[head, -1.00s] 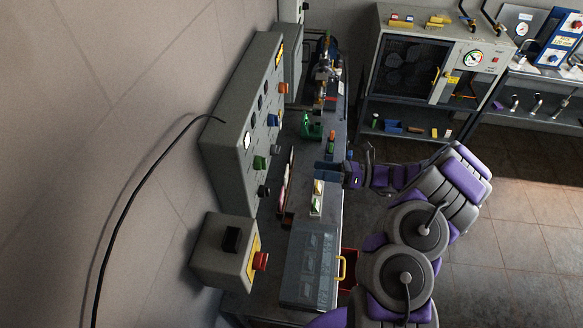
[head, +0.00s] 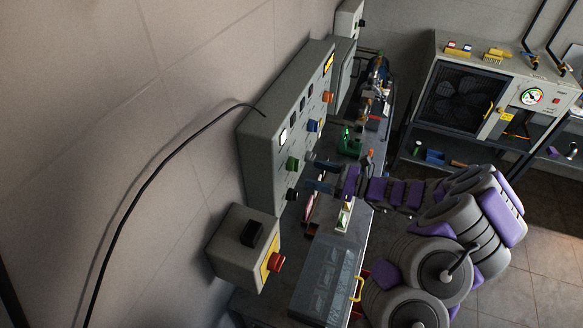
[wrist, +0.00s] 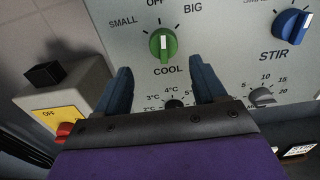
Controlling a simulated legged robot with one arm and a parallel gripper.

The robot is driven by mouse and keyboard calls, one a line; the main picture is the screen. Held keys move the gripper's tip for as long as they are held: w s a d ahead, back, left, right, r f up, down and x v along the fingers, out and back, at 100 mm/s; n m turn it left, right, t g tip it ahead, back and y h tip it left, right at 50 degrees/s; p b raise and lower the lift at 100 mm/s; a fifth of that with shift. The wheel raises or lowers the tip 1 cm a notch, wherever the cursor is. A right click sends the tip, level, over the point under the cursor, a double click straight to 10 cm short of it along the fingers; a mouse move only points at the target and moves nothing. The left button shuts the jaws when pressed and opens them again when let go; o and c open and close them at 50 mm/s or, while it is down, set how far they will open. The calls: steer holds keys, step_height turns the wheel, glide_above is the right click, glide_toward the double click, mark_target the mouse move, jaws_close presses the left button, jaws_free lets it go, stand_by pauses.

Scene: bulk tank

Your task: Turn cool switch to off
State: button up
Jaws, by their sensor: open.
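The cool switch is a green knob on the grey control panel (head: 262,150). In the wrist view the green knob (wrist: 162,44) sits above the word COOL, with SMALL to its left, OFF above and BIG to its right. Its grip bar stands roughly upright; I cannot tell exactly where it points. It also shows in the head view (head: 293,163). My gripper (head: 314,176) is open and empty in front of the panel. In the wrist view its two fingers (wrist: 161,76) stand apart, left and right below the knob, not touching it.
A blue STIR knob (wrist: 292,24) is at the right, with a grey dial (wrist: 262,97) below it. A dark temperature knob (wrist: 174,103) shows between my fingers. A box with a red button (head: 277,261) stands left of the panel. The bench below holds tools and a grey case (head: 328,282).

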mark_target(294, 167)
steer(key=x, duration=0.7)
steer(key=shift+w, duration=0.2)
steer(key=shift+s+a+r, duration=0.1)
steer(key=shift+r, duration=0.05)
steer(key=shift+w+d, duration=0.2)
steer(key=shift+d, duration=0.6)
steer(key=shift+c, duration=1.2)
steer(key=shift+s+a, duration=0.1)
steer(key=shift+a, duration=0.1)
steer(key=c, duration=0.8)
steer(key=shift+n+b, duration=0.7)
steer(key=shift+b, duration=0.2)
